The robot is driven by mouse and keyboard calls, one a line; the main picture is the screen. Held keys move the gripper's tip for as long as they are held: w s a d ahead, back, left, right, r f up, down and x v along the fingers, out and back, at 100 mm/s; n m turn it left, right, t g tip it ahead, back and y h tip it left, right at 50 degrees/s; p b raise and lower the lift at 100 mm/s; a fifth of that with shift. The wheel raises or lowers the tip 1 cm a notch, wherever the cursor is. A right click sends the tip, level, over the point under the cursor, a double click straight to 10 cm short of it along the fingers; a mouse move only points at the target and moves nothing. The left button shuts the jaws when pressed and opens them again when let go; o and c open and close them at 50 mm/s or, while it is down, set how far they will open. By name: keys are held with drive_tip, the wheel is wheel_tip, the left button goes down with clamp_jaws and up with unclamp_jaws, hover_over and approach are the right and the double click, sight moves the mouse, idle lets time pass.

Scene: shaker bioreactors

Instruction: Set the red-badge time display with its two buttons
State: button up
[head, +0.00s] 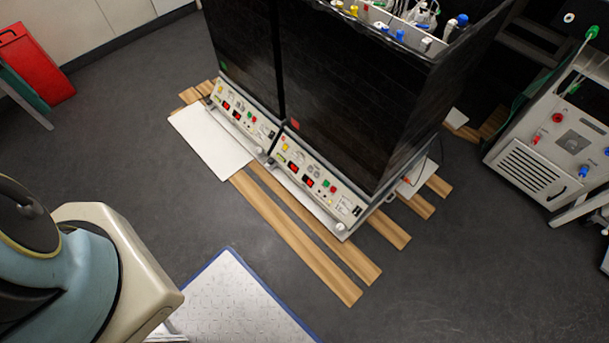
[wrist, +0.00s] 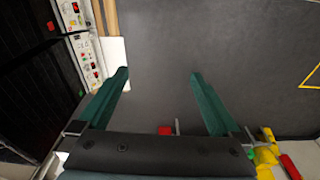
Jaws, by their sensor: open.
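The red badge (head: 295,124) is on the right-hand black shaker cabinet (head: 365,95). Below it, a sloped pale control panel (head: 345,199) carries small red-lit displays (head: 308,181) and small coloured buttons, including a green one and a red one (head: 333,189). The digits are too small to read, and which display shows time I cannot tell. In the wrist view, the red badge (wrist: 51,26) and part of its panel (wrist: 66,8) show at upper left. My gripper (wrist: 159,75) is open and empty, its teal fingers over bare floor, apart from the panels. The head view does not show its fingers.
The left-hand cabinet has a green badge (head: 223,66) and a similar panel (head: 243,113). Wooden slats (head: 300,235) and white plates (head: 210,142) lie under the cabinets. A white machine (head: 530,165) stands at right.

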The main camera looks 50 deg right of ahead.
drive_tip(key=shift+c, duration=0.2)
idle(0.4)
clamp_jaws()
idle(0.6)
idle(0.9)
